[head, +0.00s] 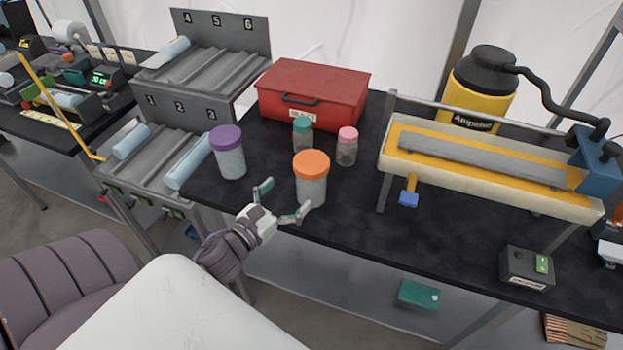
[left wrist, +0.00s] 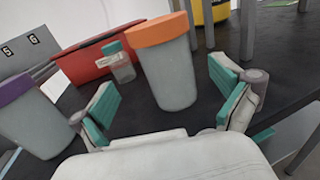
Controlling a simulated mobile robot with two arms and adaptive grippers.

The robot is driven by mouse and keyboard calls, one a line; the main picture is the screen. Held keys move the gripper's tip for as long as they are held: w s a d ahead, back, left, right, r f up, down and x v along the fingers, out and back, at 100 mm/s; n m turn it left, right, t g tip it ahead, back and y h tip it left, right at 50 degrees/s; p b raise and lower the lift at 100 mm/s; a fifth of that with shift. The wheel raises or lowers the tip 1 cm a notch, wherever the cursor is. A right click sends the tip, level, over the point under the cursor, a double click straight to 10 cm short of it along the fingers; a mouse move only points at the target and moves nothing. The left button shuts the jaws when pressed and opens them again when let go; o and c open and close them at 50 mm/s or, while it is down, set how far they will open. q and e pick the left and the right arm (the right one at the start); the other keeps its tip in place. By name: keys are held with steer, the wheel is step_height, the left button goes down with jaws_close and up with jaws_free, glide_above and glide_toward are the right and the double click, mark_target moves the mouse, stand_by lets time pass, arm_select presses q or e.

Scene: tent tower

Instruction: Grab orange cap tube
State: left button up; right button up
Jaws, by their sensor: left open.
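The orange cap tube (head: 311,181) is a grey cylinder with an orange lid, standing upright near the front edge of the dark table. It also shows upright in the left wrist view (left wrist: 165,70). My left gripper (head: 281,203) is open, just in front and to the left of the tube. In the left wrist view its teal-padded fingers (left wrist: 170,110) are spread wide, with the tube beyond and between them. The gripper holds nothing. My right gripper is in neither view.
A purple-capped tube (head: 229,153) stands to the left. Small teal-capped (head: 302,134) and pink-capped (head: 347,147) jars stand behind. A red toolbox (head: 314,92) is at the back. A padded yellow-and-grey rack (head: 486,165) stands at right.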

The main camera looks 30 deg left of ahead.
mark_target(311, 177)
arm_select(q)
steer(key=w, duration=0.3)
steer(key=shift+d, duration=0.1)
steer(key=w, duration=0.1)
steer(key=w+p, duration=0.1)
steer(key=w, duration=0.1)
steer(key=w+d+f+p, duration=0.1)
steer(key=w, duration=0.1)
steer(key=shift+a+r, duration=0.1)
steer(key=shift+c, duration=1)
steer(key=c, duration=0.9)
